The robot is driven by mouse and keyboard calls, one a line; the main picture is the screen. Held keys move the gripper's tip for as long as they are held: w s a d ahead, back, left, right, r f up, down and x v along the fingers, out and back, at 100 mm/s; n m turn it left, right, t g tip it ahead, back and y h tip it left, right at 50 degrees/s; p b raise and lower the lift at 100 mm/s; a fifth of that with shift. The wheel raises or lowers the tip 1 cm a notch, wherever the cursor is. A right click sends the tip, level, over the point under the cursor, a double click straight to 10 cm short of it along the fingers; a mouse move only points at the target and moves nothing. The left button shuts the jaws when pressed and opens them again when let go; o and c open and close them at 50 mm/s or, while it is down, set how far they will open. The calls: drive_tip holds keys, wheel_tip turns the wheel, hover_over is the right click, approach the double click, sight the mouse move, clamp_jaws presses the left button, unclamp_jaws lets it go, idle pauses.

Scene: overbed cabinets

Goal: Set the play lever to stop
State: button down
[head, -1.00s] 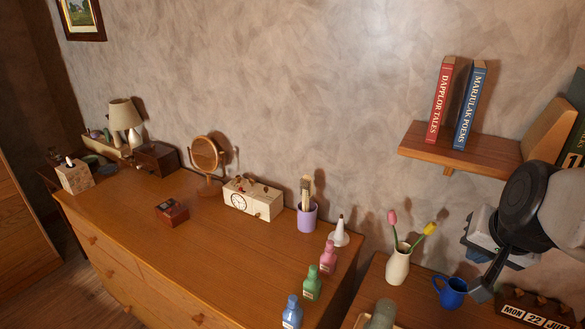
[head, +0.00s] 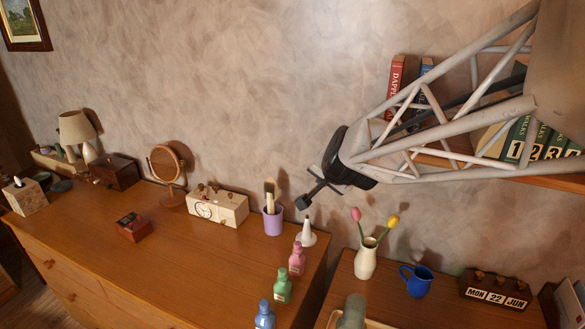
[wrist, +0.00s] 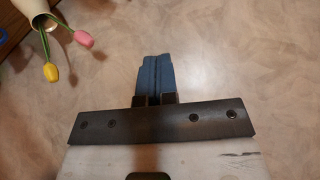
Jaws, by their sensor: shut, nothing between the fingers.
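No play lever can be made out at this size. A cream box with a round dial and small knobs on top (head: 218,207) stands on the dresser. A dark wooden box (head: 115,172) with a small part sticking out at its left stands further left. A small red-brown box (head: 132,226) lies nearer the front. My gripper (head: 304,201) is in the air near the wall, right of the cream box and apart from it. In the wrist view my gripper's blue fingers (wrist: 155,76) are together and empty against the wall.
A purple cup with brushes (head: 273,220), a white cone-shaped item (head: 306,234) and several bottles stand at the dresser's right end. A flower vase (head: 366,260) and blue mug (head: 418,281) stand right of it. The round mirror (head: 167,166) stands left of the cream box. The dresser's middle front is clear.

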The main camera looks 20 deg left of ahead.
sight(131, 226)
drive_tip(key=s+a+f+m+t+y, duration=0.1)
drive_tip(key=a+f, duration=0.3)
drive_tip(key=a, duration=1.1)
drive_tip(key=a+f+m+t, duration=0.15)
drive_tip(key=a+f, duration=0.25)
drive_tip(key=a, duration=1.1)
drive_tip(key=s+a+f+m+t, duration=0.1)
drive_tip(key=s+a+f, duration=0.5)
drive_tip(key=s+a, duration=0.4)
drive_tip(key=s+a+f+m+t, duration=0.1)
drive_tip(key=s+a+f+m, duration=0.1)
drive_tip(key=s+a+f, duration=0.5)
drive_tip(key=s+a, duration=0.3)
drive_tip(key=a, duration=0.2)
drive_tip(key=shift+s+a, duration=0.15)
drive_tip(key=shift+a, duration=0.25)
drive_tip(key=shift+f, duration=0.1)
drive_tip(key=shift+s+a+f+x, duration=0.15)
drive_tip(key=shift+s+a+x, duration=0.15)
drive_tip(key=shift+x, duration=1.85)
drive_tip(key=shift+s+a+f+x, duration=0.15)
drive_tip(key=shift+s+a+x, duration=0.2)
drive_tip(key=shift+x, duration=1.8)
drive_tip(key=shift+s+a+f+x, duration=0.2)
drive_tip(key=shift+a+x, duration=0.15)
drive_tip(key=shift+x, duration=1.8)
drive_tip(key=shift+a+r+n+g+h, duration=0.2)
drive_tip(key=shift+n+g+h, duration=0.25)
drive_tip(key=shift+n+h, duration=0.4)
